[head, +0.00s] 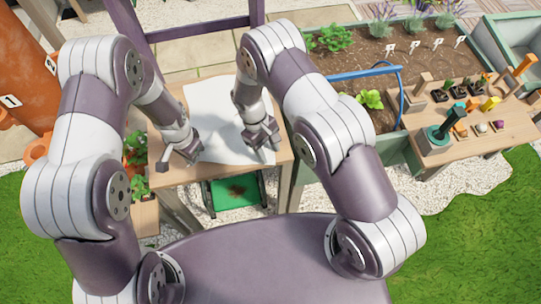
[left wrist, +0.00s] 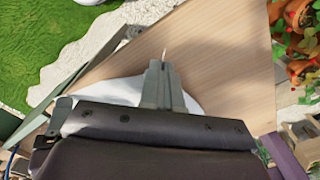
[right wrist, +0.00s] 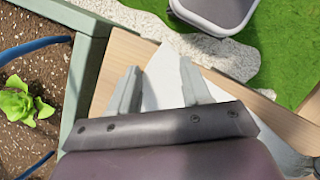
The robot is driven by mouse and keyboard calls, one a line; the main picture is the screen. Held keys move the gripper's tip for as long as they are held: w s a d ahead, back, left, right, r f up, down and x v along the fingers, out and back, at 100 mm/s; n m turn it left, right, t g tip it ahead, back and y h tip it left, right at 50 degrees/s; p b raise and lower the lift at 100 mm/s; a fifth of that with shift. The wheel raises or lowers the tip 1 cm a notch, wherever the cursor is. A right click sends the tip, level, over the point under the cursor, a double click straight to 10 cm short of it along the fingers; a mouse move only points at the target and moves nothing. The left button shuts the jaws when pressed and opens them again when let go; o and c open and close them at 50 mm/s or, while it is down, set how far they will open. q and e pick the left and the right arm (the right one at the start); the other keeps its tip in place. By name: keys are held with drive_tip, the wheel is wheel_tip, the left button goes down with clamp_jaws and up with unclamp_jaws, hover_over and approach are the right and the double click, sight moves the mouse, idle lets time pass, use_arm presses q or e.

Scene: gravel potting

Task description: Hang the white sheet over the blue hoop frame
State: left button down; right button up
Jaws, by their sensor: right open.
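The white sheet (head: 215,105) lies spread on the wooden table in the head view. My left gripper (head: 187,152) is at the sheet's near left edge. In the left wrist view its fingers (left wrist: 163,70) are together, with a thin white sliver of sheet between the tips. My right gripper (head: 263,142) is low over the sheet's near right part. In the right wrist view its fingers (right wrist: 157,75) are apart, with a corner of the sheet (right wrist: 163,68) between them. The blue hoop frame (head: 362,73) arches over the soil bed to the right, bare of cloth.
The wooden table (head: 168,175) adjoins the planter bed (head: 320,160). A lettuce (head: 370,98) grows under the hoop. A side bench (head: 465,150) at right holds tools and small pots. A green tray (head: 235,195) sits below the table. A terracotta pot stands at far left.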

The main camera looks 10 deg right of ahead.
clamp_jaws()
drive_tip(key=shift+r, duration=2.5)
